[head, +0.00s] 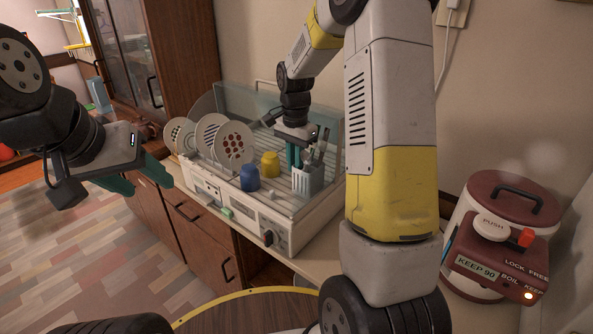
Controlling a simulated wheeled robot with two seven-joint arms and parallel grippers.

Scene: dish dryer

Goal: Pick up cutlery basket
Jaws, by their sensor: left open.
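The cutlery basket (307,182) is a light grey slotted holder at the right front of the dish dryer (270,222), with several pieces of cutlery standing in it. My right gripper (308,152) points down right at the top of the basket, with a teal finger by the basket's left side among the cutlery. The cutlery hides part of its fingers, so I cannot tell whether it grips the basket. The basket stands upright and appears to rest in the dryer. My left gripper (136,178) is open and empty, to the left of the dryer, over the floor.
Several plates (234,145) stand at the dryer's left. A blue cup (249,178) and a yellow cup (270,164) are left of the basket. The dryer's clear cover (240,103) is behind. A red-topped water boiler (502,240) stands at the right. A round table (250,312) is in front.

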